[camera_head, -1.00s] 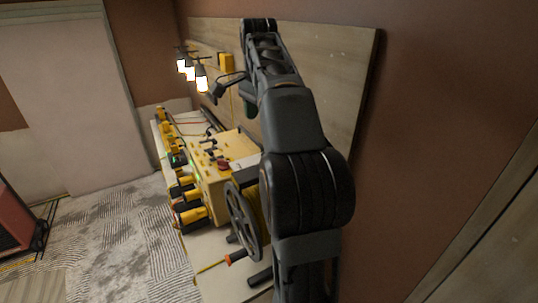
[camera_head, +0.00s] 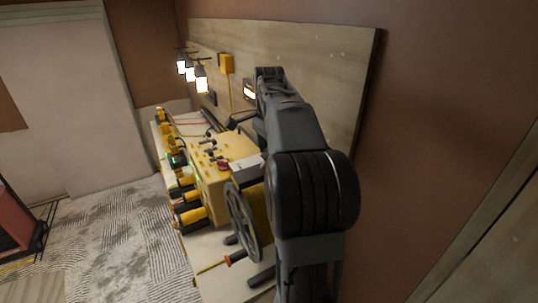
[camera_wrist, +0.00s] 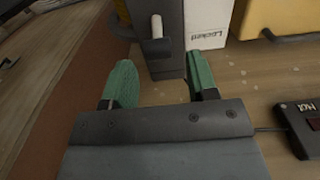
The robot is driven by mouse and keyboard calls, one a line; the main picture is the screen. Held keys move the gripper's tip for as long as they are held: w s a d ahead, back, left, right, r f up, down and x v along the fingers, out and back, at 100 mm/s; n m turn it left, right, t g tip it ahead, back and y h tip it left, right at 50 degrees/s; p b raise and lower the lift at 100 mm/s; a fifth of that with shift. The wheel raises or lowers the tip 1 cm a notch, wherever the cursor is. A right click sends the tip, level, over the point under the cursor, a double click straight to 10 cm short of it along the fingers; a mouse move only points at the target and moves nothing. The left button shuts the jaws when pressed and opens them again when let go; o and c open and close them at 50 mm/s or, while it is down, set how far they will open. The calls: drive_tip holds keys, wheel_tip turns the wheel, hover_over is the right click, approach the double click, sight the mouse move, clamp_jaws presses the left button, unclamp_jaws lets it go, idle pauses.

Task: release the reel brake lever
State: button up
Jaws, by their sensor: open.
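In the wrist view a short lever with a pale rod (camera_wrist: 157,26) and dark base stands on a grey upright block (camera_wrist: 165,66); it appears to be the brake lever. A white label (camera_wrist: 209,22) beside it reads "Locked". My gripper (camera_wrist: 161,60) has two green fingers, spread apart and empty. The fingertips lie just short of the lever, one to each side of the block, with a gap to the lever. In the head view the reel (camera_head: 243,222) has a grey spoked flange and yellow winding. There my arm hides the lever and fingers.
A yellow control box (camera_head: 212,185) stands on the bench (camera_head: 215,268) behind the reel. A screwdriver (camera_head: 222,262) lies near the bench's front edge. In the wrist view a dark switch box (camera_wrist: 302,125) with a cable lies at right, and a yellow case (camera_wrist: 282,15) stands beyond.

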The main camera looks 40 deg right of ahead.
drive_tip(key=shift+f, duration=1.4)
drive_tip(key=c, duration=0.9)
